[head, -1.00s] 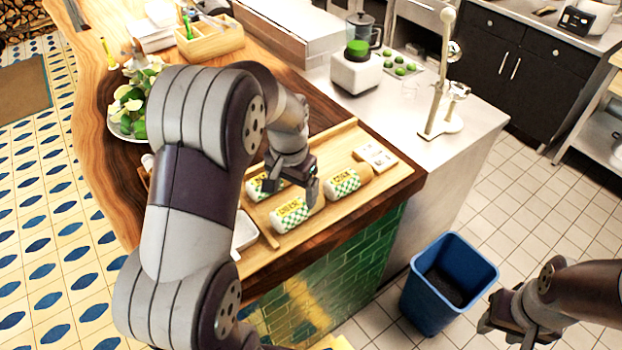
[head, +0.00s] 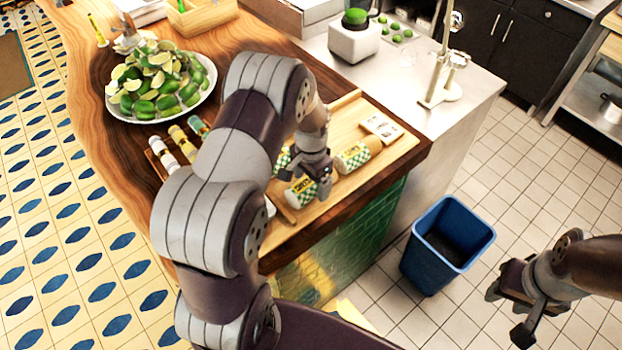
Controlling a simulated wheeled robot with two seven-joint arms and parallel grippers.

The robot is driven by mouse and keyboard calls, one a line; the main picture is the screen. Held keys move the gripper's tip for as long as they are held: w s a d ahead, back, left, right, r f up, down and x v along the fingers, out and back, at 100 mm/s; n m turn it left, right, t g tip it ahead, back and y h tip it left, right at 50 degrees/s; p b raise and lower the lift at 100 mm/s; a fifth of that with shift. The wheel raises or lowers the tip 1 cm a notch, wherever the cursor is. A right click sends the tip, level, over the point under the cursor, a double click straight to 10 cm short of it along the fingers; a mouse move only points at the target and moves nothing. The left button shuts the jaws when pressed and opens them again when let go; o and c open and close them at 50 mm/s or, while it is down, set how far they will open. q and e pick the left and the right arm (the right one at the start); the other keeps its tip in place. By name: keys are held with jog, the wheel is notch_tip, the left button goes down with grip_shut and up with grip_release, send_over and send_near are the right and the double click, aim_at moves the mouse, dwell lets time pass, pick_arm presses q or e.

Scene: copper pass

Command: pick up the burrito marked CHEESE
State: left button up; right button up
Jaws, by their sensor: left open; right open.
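Three burritos in white-and-green checked wrappers with yellow labels lie on a wooden board (head: 395,153). The front burrito (head: 299,192) is partly covered by my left gripper (head: 318,182). The right burrito (head: 355,155) is in clear view, and the back-left burrito (head: 282,160) is mostly hidden behind my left arm. The label lettering is too small to read surely, so I cannot tell which says CHEESE. My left gripper is open, pointing down at the right end of the front burrito; I cannot tell whether it touches. My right gripper (head: 512,308) is open and empty over the floor at right.
A white card holder (head: 381,127) lies at the board's right end. Several bottles (head: 182,143) and a bowl of limes (head: 160,85) stand left of my arm. A blender (head: 354,38) and a metal stand (head: 440,75) are behind. A blue bin (head: 447,245) stands on the floor.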

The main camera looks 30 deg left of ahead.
pick_arm(q)
jog(key=shift+w+d+f, duration=0.1)
jog(key=shift+d+f, duration=0.1)
jog(key=shift+f, duration=0.3)
jog(key=shift+a, duration=0.25)
jog(key=c, duration=1.3)
jog(key=shift+o, duration=0.2)
jog(key=shift+d, duration=0.15)
jog(key=shift+r, duration=0.1)
